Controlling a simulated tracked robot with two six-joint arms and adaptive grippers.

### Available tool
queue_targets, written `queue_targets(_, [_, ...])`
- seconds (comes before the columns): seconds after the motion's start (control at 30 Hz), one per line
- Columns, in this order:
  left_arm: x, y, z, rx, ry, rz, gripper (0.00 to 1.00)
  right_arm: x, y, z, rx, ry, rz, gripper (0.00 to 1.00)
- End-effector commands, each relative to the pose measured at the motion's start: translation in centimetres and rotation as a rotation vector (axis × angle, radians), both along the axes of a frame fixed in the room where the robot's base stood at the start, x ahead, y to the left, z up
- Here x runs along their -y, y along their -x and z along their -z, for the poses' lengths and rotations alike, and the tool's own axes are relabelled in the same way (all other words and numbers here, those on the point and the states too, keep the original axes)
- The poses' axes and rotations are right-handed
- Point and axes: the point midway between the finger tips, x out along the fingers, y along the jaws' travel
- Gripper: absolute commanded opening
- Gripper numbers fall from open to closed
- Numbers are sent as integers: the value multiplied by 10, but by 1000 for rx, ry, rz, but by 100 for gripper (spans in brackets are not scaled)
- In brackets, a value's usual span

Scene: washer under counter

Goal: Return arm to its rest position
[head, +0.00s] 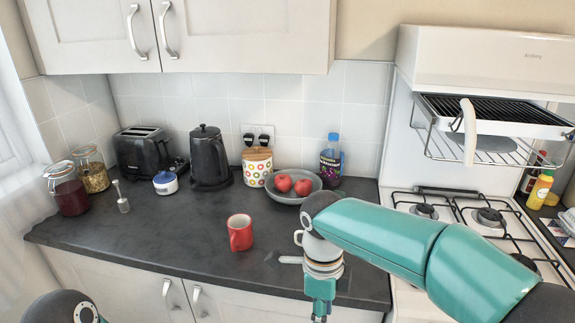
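My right arm (400,240), teal, reaches in from the right across the cooker and the front of the counter. Its wrist points down, and the part at its end (320,300) is seen from above near the counter's front edge. Its fingertips cannot be made out, so whether it is open or shut is unclear. Of my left arm only a dark joint (62,308) shows at the bottom left corner; the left gripper is out of view.
A red mug (240,232) stands mid-counter (150,240). A white mug (300,238) is partly hidden behind my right arm. A bowl with red fruit (298,192), a kettle (209,160), a toaster (143,152) and jars (66,190) stand behind. A gas hob (480,222) is right.

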Motion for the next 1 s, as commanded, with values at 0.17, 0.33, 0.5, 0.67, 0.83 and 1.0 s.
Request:
queue_targets(0.17, [0,0,0,-1,0,0,0,31,12,47,-130,33,55,34])
queue_targets(0.33, [0,1,0,-1,0,0,0,58,38,111,-270,19,94,34])
queue_targets(0.5, [0,0,0,-1,0,0,0,76,98,210,-406,-153,-40,34])
queue_targets(0.67, [0,0,0,-1,0,0,0,68,162,280,-357,-405,-322,34])
queue_targets(0.83, [0,0,0,-1,0,0,0,53,204,314,-176,-557,-659,34])
queue_targets(1.0, [0,0,0,-1,0,0,0,41,213,325,65,-557,-1062,34])
